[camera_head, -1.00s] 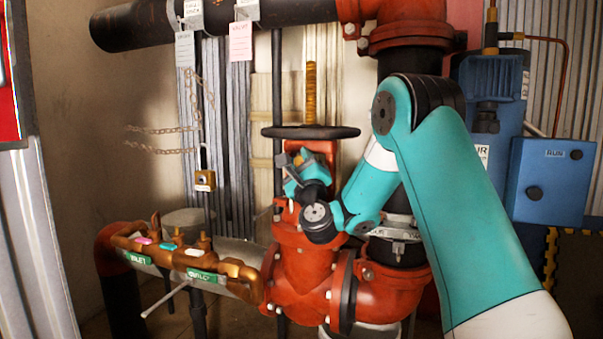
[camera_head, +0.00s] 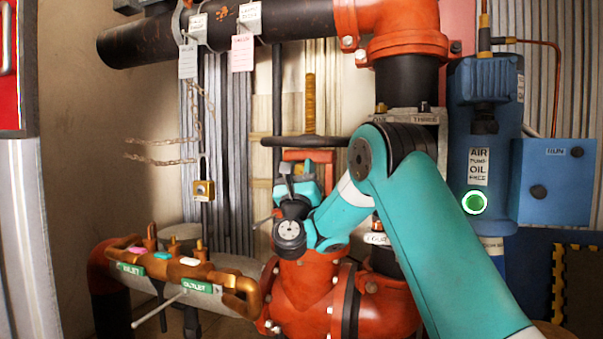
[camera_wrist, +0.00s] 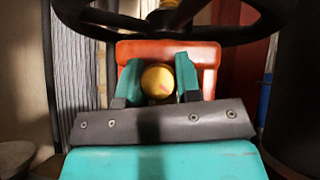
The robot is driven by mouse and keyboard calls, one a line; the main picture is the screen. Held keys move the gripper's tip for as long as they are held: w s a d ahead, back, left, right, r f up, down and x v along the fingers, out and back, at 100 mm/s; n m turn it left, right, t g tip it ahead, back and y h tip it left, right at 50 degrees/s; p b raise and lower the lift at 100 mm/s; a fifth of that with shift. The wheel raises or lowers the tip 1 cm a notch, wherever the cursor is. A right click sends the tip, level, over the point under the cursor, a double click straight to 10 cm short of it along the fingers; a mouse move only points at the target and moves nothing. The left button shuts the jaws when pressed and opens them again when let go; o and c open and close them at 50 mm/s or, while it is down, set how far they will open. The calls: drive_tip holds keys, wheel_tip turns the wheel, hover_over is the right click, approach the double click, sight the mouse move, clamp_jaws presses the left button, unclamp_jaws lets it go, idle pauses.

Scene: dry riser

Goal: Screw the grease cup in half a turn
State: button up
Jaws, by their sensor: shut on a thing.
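The grease cup (camera_wrist: 157,80) shows in the wrist view as a round brass-yellow cap between my two teal fingers. My gripper (camera_wrist: 160,82) is shut on it, one finger at each side. Behind it stands the orange-red frame (camera_wrist: 208,58) of the valve. In the head view my gripper (camera_head: 303,186) is at the front of this frame, just below the dark handwheel (camera_head: 305,142). My wrist hides the grease cup there, and its thread is not visible in either view.
The handwheel is close above my gripper. To the left are a brass manifold (camera_head: 170,268) with inlet and outlet labels, a padlock (camera_head: 204,189) and hanging tags. A blue pump (camera_head: 483,110) with a green-lit ring stands to the right.

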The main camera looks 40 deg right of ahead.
drive_tip(key=o, duration=0.9)
drive_tip(key=shift+f, duration=0.15)
